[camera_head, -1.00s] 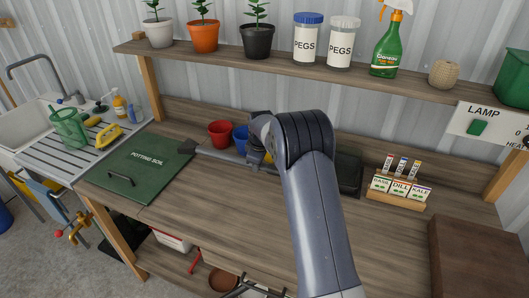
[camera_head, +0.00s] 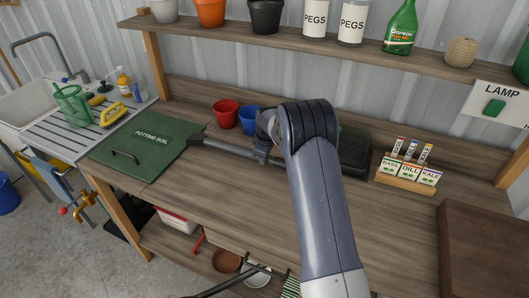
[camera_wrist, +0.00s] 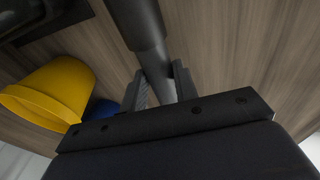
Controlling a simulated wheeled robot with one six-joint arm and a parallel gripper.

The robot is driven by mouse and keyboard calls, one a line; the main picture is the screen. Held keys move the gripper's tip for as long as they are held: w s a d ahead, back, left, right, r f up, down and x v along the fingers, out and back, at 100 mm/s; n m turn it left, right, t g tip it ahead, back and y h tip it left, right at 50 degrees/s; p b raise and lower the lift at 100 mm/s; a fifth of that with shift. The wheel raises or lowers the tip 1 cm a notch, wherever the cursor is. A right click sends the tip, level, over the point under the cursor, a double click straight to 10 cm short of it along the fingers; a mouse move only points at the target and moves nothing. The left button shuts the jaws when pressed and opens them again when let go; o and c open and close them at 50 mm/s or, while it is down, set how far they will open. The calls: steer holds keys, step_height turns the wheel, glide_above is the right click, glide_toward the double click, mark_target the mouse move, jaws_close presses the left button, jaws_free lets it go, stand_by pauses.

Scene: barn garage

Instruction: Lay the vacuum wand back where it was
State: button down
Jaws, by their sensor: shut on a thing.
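The vacuum wand (camera_head: 228,147) is a dark grey tube with a flat nozzle (camera_head: 197,139) at its left end, close to the right edge of the green potting soil lid (camera_head: 150,137). It lies roughly level over the workbench; I cannot tell whether it touches the top. My gripper (camera_head: 262,153) is shut on the tube, right of the nozzle. In the wrist view, the fingers of my gripper (camera_wrist: 160,88) stand on either side of the wand tube (camera_wrist: 138,22). My arm hides part of the bench behind it and any wand beyond the grip.
A red pot (camera_head: 226,114) and a blue pot (camera_head: 249,121) stand just behind the wand. A yellow pot (camera_wrist: 60,88) is close in the wrist view. A black tray (camera_head: 354,150) and seed packet stand (camera_head: 405,184) are to the right. The bench front (camera_head: 225,205) is clear.

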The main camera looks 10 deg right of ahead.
steer(key=shift+f, duration=0.55)
steer(key=shift+f+b, duration=0.65)
steer(key=shift+b, duration=0.1)
steer(key=c, duration=1)
jaws_free()
steer(key=b+v, duration=0.2)
steer(key=v, duration=0.9)
steer(key=shift+f, duration=0.1)
